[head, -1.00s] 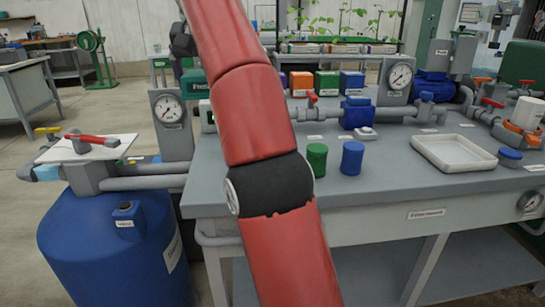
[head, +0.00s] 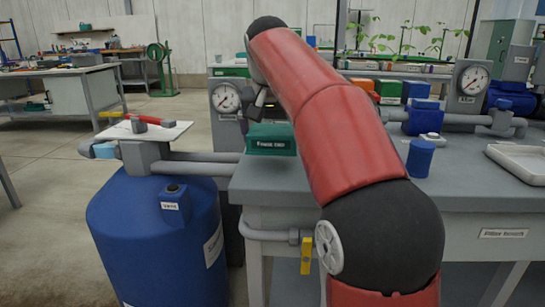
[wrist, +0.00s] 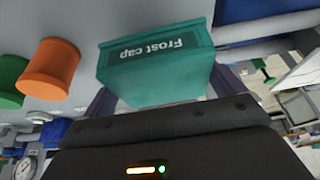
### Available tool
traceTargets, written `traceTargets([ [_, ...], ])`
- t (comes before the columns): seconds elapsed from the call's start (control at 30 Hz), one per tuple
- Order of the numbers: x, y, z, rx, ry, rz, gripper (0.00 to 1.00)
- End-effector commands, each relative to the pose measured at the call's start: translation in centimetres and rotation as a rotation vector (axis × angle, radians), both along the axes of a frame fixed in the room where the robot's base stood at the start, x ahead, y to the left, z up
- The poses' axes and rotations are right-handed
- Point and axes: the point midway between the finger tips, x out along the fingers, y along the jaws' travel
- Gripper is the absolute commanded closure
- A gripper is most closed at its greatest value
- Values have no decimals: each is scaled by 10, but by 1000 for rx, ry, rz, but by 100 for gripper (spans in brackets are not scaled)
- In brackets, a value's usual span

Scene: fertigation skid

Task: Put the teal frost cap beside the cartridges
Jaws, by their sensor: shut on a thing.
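The teal frost cap (head: 270,142) is a box-like block with a white label, at the bench's left end in the head view. It also fills the upper middle of the wrist view (wrist: 160,65). My gripper (wrist: 160,95) is shut on it, with dark fingers on either side. I cannot tell whether the cap touches the bench. An orange cylinder (wrist: 48,72) and a green cylinder (wrist: 8,82), perhaps cartridges, stand left of the cap in the wrist view. A blue cylinder (head: 420,158) stands on the bench, right of my arm. My arm hides part of the bench top.
A gauge (head: 226,98) on a grey block stands behind the cap, with pipes nearby. A blue tank (head: 160,240) with a red-handled valve (head: 150,122) is at left. A white tray (head: 520,158) lies at right. Coloured boxes (head: 415,90) line the bench's back.

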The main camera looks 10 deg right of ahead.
Motion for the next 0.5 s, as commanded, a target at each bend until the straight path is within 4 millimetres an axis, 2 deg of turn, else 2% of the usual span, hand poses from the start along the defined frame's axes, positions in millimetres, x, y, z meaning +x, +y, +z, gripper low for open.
traceTargets([
  [0.23, -1, 0, -34, 0, 1, -1, 29],
  [0.5, 0, 0, -37, 0, -1, -1, 29],
])
